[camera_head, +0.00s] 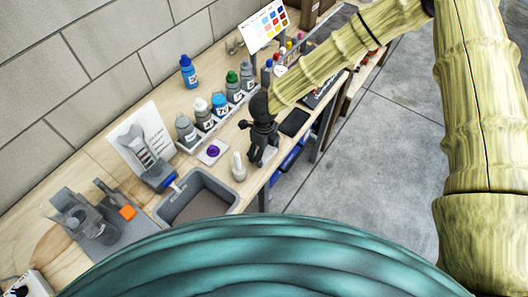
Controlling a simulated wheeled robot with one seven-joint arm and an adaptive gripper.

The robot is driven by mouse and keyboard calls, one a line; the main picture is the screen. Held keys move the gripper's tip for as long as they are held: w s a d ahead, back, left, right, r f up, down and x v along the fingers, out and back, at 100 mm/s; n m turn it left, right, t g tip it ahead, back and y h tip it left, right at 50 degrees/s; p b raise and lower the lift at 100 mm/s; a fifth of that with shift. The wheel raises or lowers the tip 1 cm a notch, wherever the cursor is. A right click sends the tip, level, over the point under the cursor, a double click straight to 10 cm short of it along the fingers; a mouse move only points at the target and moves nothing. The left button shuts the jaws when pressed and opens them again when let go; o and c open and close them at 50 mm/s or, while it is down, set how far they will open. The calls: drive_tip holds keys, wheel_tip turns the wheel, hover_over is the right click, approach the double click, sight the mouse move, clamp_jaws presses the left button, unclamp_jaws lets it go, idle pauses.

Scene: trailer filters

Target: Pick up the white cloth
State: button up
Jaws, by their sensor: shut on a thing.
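My gripper (260,158) is black and reaches down to the front edge of the wooden workbench. It is shut on the white cloth (270,156), which shows only as a small pale grey-white patch beside and behind the fingers. The fingers hide much of the cloth. I cannot tell whether the cloth is lifted off the bench top.
Left of the gripper stand a small white bottle (239,168) and a grey bin (233,193). A rack with several capped bottles (220,106) is behind. A black flat item (294,122) lies to the right. Grey floor (385,150) is open beyond the bench.

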drive_tip(key=shift+r, duration=0.1)
drive_tip(key=shift+r+b, duration=0.5)
drive_tip(key=shift+r, duration=0.1)
wheel_tip(320, 180, up, 2)
drive_tip(key=shift+w+b, duration=0.1)
drive_tip(key=shift+b, duration=0.45)
drive_tip(key=s+d+b, duration=0.1)
drive_tip(key=s+b, duration=0.1)
drive_tip(key=s, duration=0.6)
drive_tip(key=s+d+r+b, duration=0.1)
drive_tip(key=s+b, duration=0.2)
drive_tip(key=s, duration=0.5)
drive_tip(key=shift+d+r, duration=0.25)
drive_tip(key=shift+r, duration=0.05)
drive_tip(key=o, duration=0.4)
drive_tip(key=c, duration=0.4)
